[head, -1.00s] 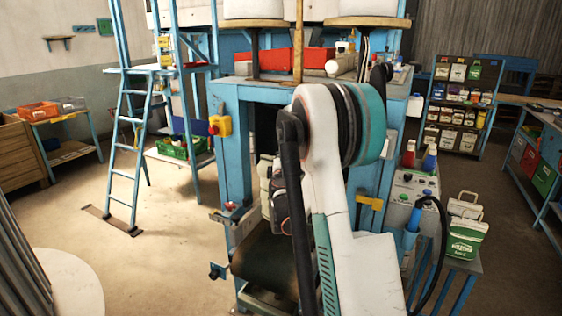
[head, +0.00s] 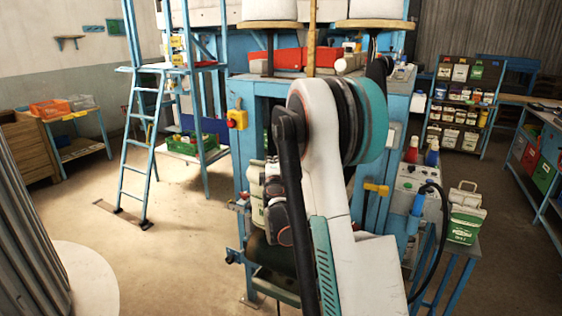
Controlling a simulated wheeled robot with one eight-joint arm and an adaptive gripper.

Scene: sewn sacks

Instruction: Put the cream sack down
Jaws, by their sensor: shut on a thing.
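The cream sack (head: 257,186) shows in the head view just left of my arm, upright, with a green print low on its front. Its right side is hidden behind my arm. My gripper (head: 272,190) is at the sack's right side, mostly hidden by my own arm links, and is shut on the sack. The fingertips cannot be made out. The sack is in front of the blue machine frame (head: 240,165); whether anything touches it from below is hidden.
A yellow box with a red button (head: 237,119) is on the frame's left post. Right of my arm, a stand holds a white and green container (head: 466,222). A blue ladder (head: 138,150) and a green crate (head: 190,144) are at left. Open floor (head: 185,240) lies at lower left.

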